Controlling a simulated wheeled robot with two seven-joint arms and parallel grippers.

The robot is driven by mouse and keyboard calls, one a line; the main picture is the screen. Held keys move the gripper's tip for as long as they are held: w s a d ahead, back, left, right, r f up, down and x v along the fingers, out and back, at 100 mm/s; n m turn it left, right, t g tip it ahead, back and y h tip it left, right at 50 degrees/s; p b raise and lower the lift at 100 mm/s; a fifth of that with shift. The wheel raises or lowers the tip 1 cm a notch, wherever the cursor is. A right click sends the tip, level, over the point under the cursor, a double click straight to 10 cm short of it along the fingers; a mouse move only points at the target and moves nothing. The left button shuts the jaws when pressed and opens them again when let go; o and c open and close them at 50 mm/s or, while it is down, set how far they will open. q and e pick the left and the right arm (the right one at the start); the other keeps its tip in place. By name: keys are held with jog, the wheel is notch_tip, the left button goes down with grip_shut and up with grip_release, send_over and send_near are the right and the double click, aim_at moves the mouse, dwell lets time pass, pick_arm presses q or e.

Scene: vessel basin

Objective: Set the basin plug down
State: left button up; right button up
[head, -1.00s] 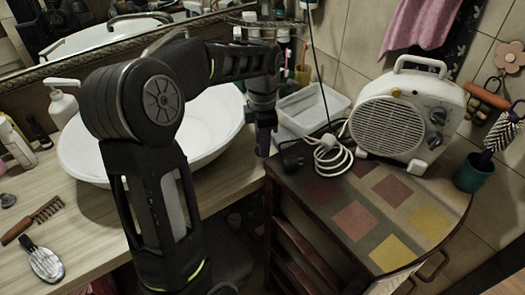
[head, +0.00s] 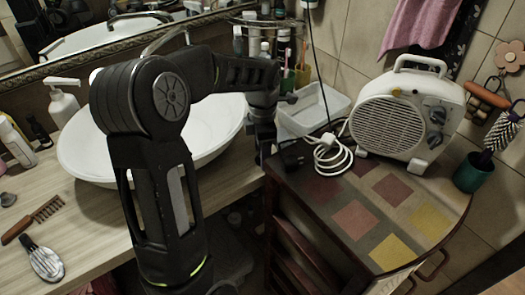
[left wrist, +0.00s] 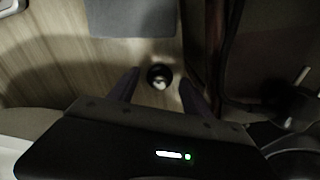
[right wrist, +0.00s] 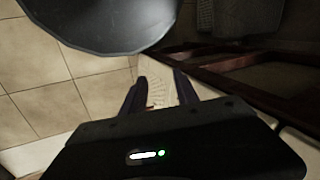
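A small round dark plug with a pale centre (left wrist: 159,76) shows in the left wrist view against the wood counter top. It lies between the fingertips of my left gripper (left wrist: 158,78), with a gap on both sides. That gripper is open. In the head view my left gripper (head: 263,148) points down over the counter's right end, right of the white basin (head: 215,137). The plug cannot be made out there. My right gripper (right wrist: 159,75) is open and empty in the right wrist view, and it is out of the head view.
A wooden cabinet with a patchwork top (head: 355,218) adjoins the counter and carries a white heater (head: 390,125) and a coiled white cable (head: 330,155). A white tray (head: 312,117) stands behind. A comb (head: 47,208), brush (head: 43,261) and small grey knob-like piece (head: 7,199) lie at left.

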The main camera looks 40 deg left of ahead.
pick_arm(q)
notch_tip(320, 180, up, 12)
jog(key=shift+r, duration=0.15)
dwell(0.7)
dwell(0.5)
